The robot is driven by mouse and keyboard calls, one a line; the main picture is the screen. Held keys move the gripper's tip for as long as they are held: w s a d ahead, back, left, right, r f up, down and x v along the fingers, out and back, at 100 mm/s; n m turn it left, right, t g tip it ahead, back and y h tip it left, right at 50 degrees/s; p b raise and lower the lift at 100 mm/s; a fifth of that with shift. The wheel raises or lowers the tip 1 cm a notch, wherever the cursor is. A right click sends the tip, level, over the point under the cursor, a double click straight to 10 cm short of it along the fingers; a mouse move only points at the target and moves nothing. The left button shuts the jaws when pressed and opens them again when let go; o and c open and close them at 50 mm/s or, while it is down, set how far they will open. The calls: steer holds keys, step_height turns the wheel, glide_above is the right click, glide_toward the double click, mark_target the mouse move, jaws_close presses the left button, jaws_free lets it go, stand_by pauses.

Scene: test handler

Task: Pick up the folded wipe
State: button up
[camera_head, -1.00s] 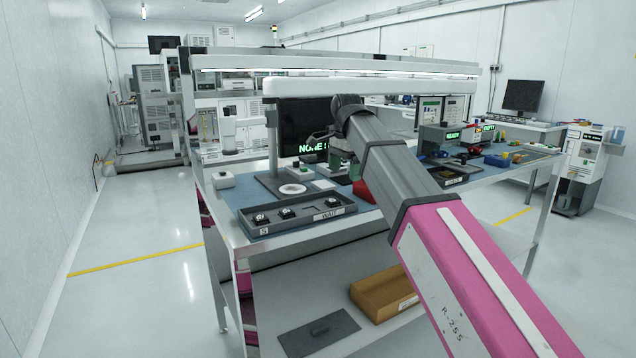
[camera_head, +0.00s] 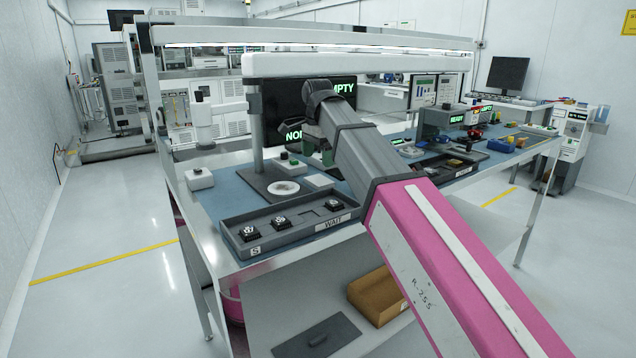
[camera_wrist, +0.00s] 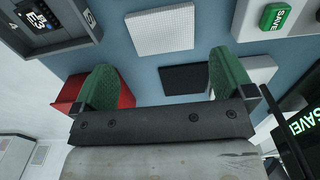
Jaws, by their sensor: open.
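The folded wipe (camera_wrist: 160,30) looks like a flat white square with a fine grid texture, lying on the blue mat in the wrist view. A small pale square that looks like it (camera_head: 319,181) lies right of the white disc in the head view. My gripper (camera_wrist: 163,78) is open, its two green fingertips wide apart with nothing held between them. The wipe shows beyond the fingertips, apart from them, towards the top of the wrist view.
A grey WAIT tray (camera_head: 285,238) with several dark parts stands at the bench's front edge. In the wrist view, a red container (camera_wrist: 70,92) is by the left finger, a black pad (camera_wrist: 187,79) between the fingers, and a green SAVE button (camera_wrist: 274,16) at upper right.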

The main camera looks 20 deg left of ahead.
mark_target(319, 180)
steer(key=f, duration=0.7)
steer(key=shift+w+d+f, duration=0.15)
steer(key=shift+w+f, duration=0.05)
steer(key=shift+w, duration=0.1)
steer(key=c, duration=0.6)
